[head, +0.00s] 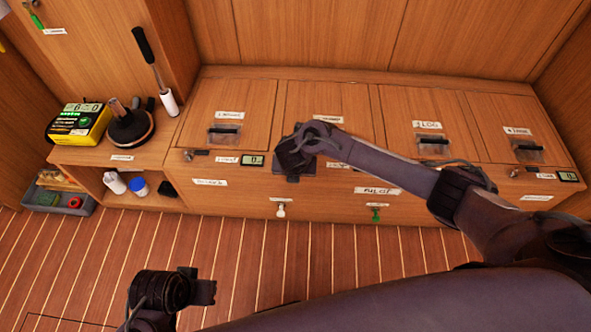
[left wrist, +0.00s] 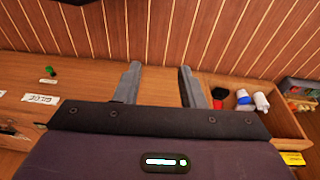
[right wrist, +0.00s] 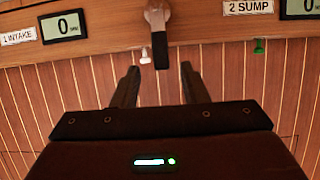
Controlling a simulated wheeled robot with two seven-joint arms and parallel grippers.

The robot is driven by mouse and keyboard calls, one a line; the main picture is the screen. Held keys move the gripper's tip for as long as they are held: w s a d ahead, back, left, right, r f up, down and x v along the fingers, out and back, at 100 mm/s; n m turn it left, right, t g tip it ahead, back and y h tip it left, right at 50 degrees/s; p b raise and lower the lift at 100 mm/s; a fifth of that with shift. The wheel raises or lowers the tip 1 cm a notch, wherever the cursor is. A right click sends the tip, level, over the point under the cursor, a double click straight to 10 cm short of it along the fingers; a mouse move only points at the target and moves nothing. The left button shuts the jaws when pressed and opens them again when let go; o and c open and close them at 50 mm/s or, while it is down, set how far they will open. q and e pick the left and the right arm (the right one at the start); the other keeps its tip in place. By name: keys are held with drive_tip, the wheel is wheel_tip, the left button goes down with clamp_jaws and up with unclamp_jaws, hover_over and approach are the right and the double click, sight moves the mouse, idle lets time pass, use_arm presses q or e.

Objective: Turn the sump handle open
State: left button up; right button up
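The sump handle (right wrist: 157,32) shows in the right wrist view, just left of the "2 SUMP" label (right wrist: 248,7). It has a pale metal pivot and a black grip pointing down in the picture. My right gripper (right wrist: 160,72) is open, with its fingertips on either side of the line of the grip. The grip's end appears slightly beyond the fingertips; I see no contact. In the head view my right gripper (head: 293,176) is at the locker front and hides this handle. My left gripper (left wrist: 156,70) is open and empty, low at the left above the floor.
Another handle (head: 196,154) sits by the intake label at the left. White (head: 281,207) and green (head: 376,212) pulls stick out of the lower front.

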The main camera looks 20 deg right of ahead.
use_arm(q)
drive_tip(key=shift+s+a+f+g+y+p, duration=0.15)
drive_tip(key=shift+a+f+g+p, duration=0.15)
drive_tip(key=shift+a+f+p, duration=0.2)
drive_tip(key=shift+s+a+f+g+y+p, duration=0.15)
drive_tip(key=shift+a+f+g+p, duration=0.15)
drive_tip(key=shift+a+f+p, duration=0.15)
use_arm(e)
drive_tip(key=shift+v, duration=2.75)
drive_tip(key=shift+a, duration=0.1)
